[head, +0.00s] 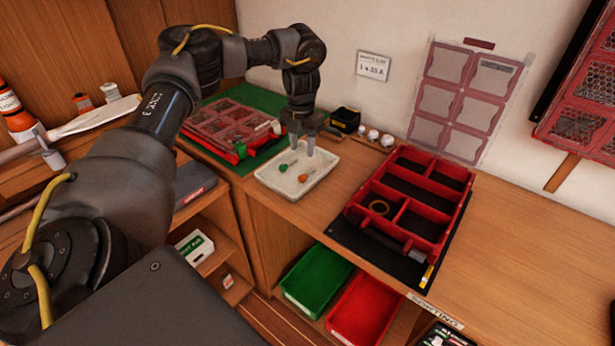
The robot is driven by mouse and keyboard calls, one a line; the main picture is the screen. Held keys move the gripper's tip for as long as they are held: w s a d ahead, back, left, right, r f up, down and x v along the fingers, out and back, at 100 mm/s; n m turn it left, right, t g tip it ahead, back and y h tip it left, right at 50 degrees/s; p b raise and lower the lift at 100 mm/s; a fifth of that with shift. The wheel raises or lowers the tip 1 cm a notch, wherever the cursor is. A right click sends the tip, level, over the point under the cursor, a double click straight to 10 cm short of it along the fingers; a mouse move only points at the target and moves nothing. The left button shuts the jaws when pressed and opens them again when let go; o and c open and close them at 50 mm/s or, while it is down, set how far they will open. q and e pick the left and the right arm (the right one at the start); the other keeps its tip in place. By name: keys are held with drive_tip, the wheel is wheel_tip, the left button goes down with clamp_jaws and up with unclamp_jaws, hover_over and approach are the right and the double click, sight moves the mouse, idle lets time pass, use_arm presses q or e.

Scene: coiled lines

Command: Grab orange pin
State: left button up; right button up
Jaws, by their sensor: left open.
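A small orange pin (303,178) lies in a shallow white tray (268,182) on the bench, its round orange head toward the front right. A green pin (285,167) lies in the same tray, to the left of the orange one. My left gripper (302,148) hangs pointing down over the back part of the tray, its two grey fingers apart with nothing seen between them. The fingertips are behind and above the orange pin, apart from it as far as I can tell. My right gripper does not show.
A red compartment box (398,167) with a ring inside stands right of the tray. A red lidded case (205,130) on a green mat lies to the left. A small black box (345,119) and white knobs are behind. Green (309,272) and red (357,309) bins sit below.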

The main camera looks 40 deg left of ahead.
use_arm(q)
hover_over(305, 175)
drive_tip(key=f, duration=0.4)
drive_tip(key=shift+s+d, duration=0.1)
drive_tip(key=shift+s, duration=0.1)
drive_tip(key=shift+f, duration=0.7)
drive_tip(key=shift+f+p, duration=0.1)
drive_tip(key=shift+p, duration=0.3)
drive_tip(key=f, duration=0.1)
drive_tip(key=f+p, duration=0.1)
drive_tip(key=f, duration=0.2)
drive_tip(key=shift+w+f+p, duration=0.25)
drive_tip(key=shift+w+p, duration=0.05)
drive_tip(key=shift+p, duration=0.1)
drive_tip(key=shift+f, duration=0.25)
clamp_jaws()
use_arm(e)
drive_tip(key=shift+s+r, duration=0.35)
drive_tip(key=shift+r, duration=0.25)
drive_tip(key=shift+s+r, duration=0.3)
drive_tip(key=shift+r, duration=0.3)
